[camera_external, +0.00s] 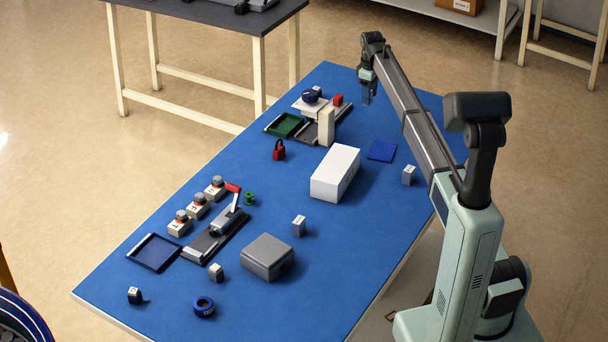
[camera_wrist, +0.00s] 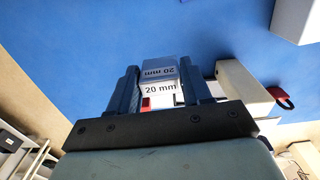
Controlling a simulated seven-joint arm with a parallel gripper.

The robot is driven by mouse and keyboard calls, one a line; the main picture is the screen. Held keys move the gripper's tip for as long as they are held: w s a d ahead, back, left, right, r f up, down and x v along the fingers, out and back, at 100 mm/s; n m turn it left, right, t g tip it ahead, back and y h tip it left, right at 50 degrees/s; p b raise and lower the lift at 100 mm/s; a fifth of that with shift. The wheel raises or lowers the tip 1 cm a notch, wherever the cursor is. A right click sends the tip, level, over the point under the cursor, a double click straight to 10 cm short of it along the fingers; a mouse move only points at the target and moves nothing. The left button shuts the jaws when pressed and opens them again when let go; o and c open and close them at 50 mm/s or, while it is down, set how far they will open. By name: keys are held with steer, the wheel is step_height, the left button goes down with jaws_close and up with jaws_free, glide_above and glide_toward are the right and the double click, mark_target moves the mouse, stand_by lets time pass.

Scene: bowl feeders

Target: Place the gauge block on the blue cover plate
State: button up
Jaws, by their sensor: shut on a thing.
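My gripper (camera_external: 368,97) is at the far end of the table, raised above its surface. The blue cover plate (camera_external: 382,151) is a flat dark blue square lying on the table, right of the white box, apart from my gripper and nearer the camera. Nothing is seen on it.
A white box (camera_external: 336,173) stands left of the plate. A small grey block (camera_external: 409,175) stands to its right. A cream post (camera_external: 327,127), a green tray (camera_external: 286,125) and a red padlock (camera_external: 279,151) are to the left. A grey box (camera_external: 267,257) is nearer.

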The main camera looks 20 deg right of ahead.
steer(key=s+d, duration=0.1)
steer(key=s, duration=1.2)
glide_above(384, 151)
steer(key=shift+m, duration=0.3)
steer(key=shift+w+f, duration=0.1)
steer(key=shift+f, duration=4.8)
steer(key=shift+f, duration=0.15)
steer(key=o, duration=1.1)
step_height(384, 151, up, 12)
steer(key=shift+r, duration=0.2)
